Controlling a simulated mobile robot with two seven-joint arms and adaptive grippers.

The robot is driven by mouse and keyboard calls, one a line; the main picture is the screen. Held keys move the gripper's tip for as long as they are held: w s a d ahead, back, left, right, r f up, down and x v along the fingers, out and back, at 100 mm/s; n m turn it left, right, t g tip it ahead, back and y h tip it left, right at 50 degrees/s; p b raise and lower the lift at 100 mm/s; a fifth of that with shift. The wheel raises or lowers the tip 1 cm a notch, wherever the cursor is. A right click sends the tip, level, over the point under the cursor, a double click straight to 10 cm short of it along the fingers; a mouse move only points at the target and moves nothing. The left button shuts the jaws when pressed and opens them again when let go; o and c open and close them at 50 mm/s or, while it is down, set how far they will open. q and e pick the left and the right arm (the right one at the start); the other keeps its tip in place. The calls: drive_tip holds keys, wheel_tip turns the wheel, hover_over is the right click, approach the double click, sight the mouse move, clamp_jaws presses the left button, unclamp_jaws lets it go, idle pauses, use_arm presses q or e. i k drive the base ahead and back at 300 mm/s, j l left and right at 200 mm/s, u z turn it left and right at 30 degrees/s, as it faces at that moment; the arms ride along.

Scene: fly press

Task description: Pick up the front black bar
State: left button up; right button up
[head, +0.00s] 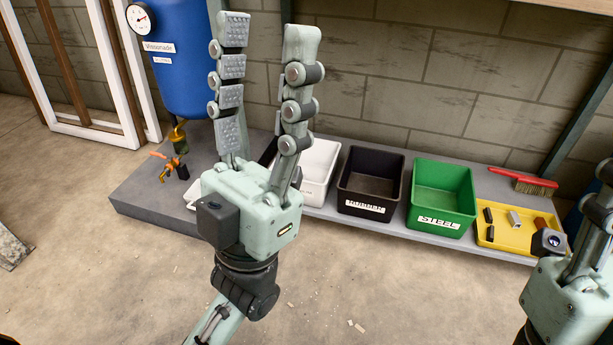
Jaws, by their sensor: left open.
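The front black bar (490,234) is small and dark and lies in the yellow tray (487,243) at the right end of the grey platform. A second black bar (488,215) lies just behind it in the same tray. My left gripper (268,33) is open and empty, fingers pointing up in the picture, well left of the tray. My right gripper (603,190) is at the right edge, close to the tray in the picture; its fingers are partly cut off, so its opening is unclear. Its camera housing covers the tray's right corner.
A silver bar (514,219) and a brown bar (540,224) share the tray. Green (441,220), black (364,200) and white (318,178) bins stand to its left. A red brush (535,185) lies behind the tray. The floor in front is mostly clear.

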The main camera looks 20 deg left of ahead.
sight(489, 236)
drive_tip(key=i+l+z, duration=0.2)
drive_tip(key=l, duration=0.25)
drive_tip(key=i+l+z, duration=0.2)
drive_tip(key=i+l, duration=0.25)
drive_tip(key=i, duration=0.2)
drive_tip(key=i+l, duration=0.25)
drive_tip(key=i, duration=0.2)
drive_tip(key=i+l, duration=0.25)
drive_tip(key=i, duration=0.15)
